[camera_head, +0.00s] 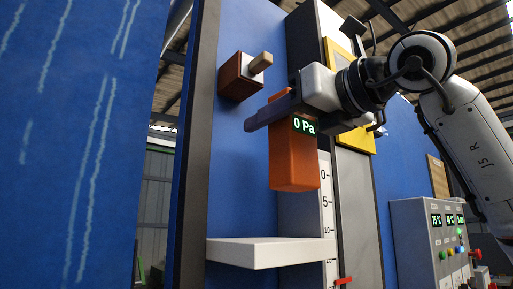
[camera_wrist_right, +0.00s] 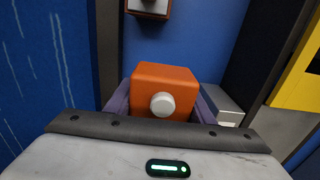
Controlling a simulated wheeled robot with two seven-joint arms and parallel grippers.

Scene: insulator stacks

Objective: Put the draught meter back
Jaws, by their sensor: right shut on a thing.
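The draught meter (camera_head: 292,165) is an orange box with a green "0 Pa" display. My right gripper (camera_head: 268,112) is shut on its upper part and holds it upright in the air, above and apart from a white shelf (camera_head: 270,251). In the right wrist view the draught meter (camera_wrist_right: 178,82) sits between the two purple-grey fingers (camera_wrist_right: 155,100), with a round white knob on the side facing the camera. My left gripper is in neither view.
A dark red block with a wooden peg (camera_head: 240,76) is fixed on the blue wall above the shelf. A numbered scale (camera_head: 326,200) stands at the shelf's right. A grey control box (camera_head: 425,235) with displays and buttons is at the lower right. The shelf top is bare.

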